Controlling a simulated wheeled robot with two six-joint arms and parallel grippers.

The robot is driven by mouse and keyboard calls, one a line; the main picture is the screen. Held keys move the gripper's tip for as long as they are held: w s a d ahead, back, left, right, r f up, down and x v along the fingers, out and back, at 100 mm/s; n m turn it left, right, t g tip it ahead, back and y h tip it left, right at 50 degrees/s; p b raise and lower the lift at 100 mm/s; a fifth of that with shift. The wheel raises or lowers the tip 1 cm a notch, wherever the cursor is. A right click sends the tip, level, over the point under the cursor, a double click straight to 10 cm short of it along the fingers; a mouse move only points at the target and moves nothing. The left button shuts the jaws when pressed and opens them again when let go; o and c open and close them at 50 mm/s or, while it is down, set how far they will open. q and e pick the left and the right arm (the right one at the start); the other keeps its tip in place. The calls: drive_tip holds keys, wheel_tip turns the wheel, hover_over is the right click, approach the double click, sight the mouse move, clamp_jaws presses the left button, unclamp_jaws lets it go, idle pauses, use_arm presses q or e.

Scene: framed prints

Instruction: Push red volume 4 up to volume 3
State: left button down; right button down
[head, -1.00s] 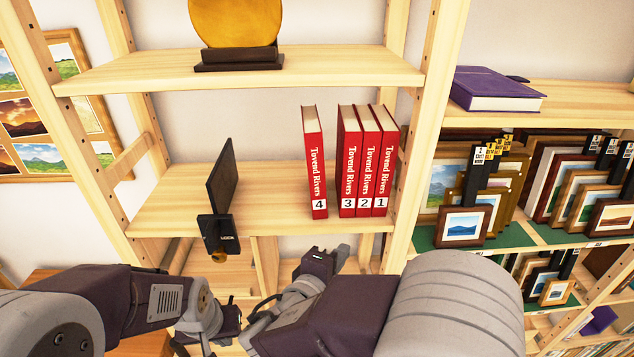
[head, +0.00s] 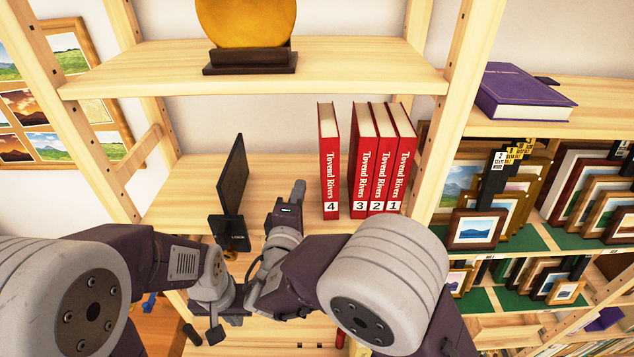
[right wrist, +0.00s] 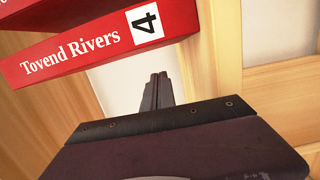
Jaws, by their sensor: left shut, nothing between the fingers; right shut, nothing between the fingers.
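Red volume 4 (head: 329,165) stands upright on the middle shelf, its numbered spine facing me. A gap separates it from volume 3 (head: 361,165) on its right, which stands close against volumes 2 (head: 383,165) and 1 (head: 403,165). My right gripper (head: 298,188) is shut and empty, pointing into the shelf just left of volume 4. In the right wrist view its shut fingers (right wrist: 157,92) lie beside the volume 4 spine (right wrist: 120,35); contact cannot be told. My left gripper (head: 214,334) is shut and empty, low in front of the shelf.
A dark upright panel (head: 232,185) stands left of my right gripper on the same shelf (head: 180,195). A round golden piece on a dark base (head: 250,62) is on the shelf above. The right-hand rack holds a purple book (head: 524,95) and framed prints (head: 473,228).

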drive_tip(key=d+p, duration=0.1)
drive_tip(key=d, duration=0.1)
drive_tip(key=shift+d+r, duration=0.15)
drive_tip(key=shift+d, duration=0.15)
drive_tip(key=shift+s+d, duration=0.1)
drive_tip(key=shift+d, duration=0.5)
